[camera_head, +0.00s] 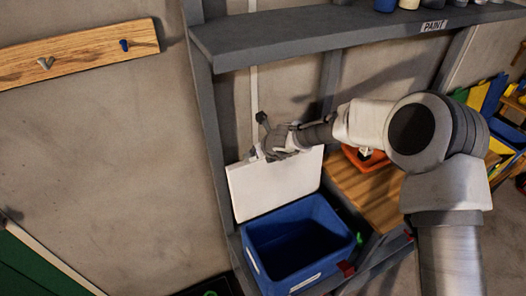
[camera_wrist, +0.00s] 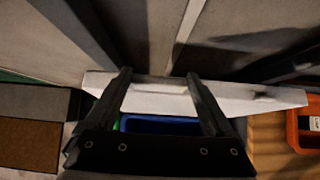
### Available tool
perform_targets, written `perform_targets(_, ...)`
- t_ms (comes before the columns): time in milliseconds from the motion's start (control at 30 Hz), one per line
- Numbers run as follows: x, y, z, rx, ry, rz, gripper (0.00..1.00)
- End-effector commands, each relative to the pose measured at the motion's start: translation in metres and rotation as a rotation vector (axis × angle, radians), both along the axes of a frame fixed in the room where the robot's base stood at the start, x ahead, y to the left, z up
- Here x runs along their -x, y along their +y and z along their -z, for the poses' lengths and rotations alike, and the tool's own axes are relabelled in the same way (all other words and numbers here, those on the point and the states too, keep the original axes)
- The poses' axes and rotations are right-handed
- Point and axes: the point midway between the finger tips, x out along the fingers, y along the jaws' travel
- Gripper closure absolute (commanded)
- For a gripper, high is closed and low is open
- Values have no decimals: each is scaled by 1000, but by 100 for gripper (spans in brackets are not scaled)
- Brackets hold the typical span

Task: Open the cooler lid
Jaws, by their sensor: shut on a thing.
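The blue cooler (camera_head: 335,262) stands on the lower shelf with its inside showing. Its white lid (camera_head: 275,188) stands up, nearly vertical, along the cooler's back edge. My gripper (camera_head: 264,150) is at the lid's top edge and shut on it. In the wrist view the lid (camera_wrist: 158,95) runs as a white band across the picture, with the fingers of my gripper (camera_wrist: 159,80) at its edge. Part of the blue cooler (camera_wrist: 160,125) shows below the lid between the fingers. The exact finger contact is hard to see.
A grey shelf (camera_head: 300,32) marked PAINT runs above the cooler, with a grey post (camera_head: 208,120) at left. An orange container (camera_head: 362,158) sits on the wooden surface (camera_head: 375,200) to the right. A hook rack (camera_head: 80,55) hangs on the wall at upper left.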

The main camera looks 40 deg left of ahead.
Motion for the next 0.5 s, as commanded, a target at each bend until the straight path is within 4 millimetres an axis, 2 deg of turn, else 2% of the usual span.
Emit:
perform_targets(33,-1,3,-5,-9,-5,-1,100)
perform_targets(267,-1,3,-6,-10,-5,-1,100)
perform_targets(300,-1,3,-6,-10,-5,-1,11)
perform_targets(367,-1,3,-6,-10,-5,-1,0)
perform_targets(500,-1,2,-4,-6,-3,-1,0)
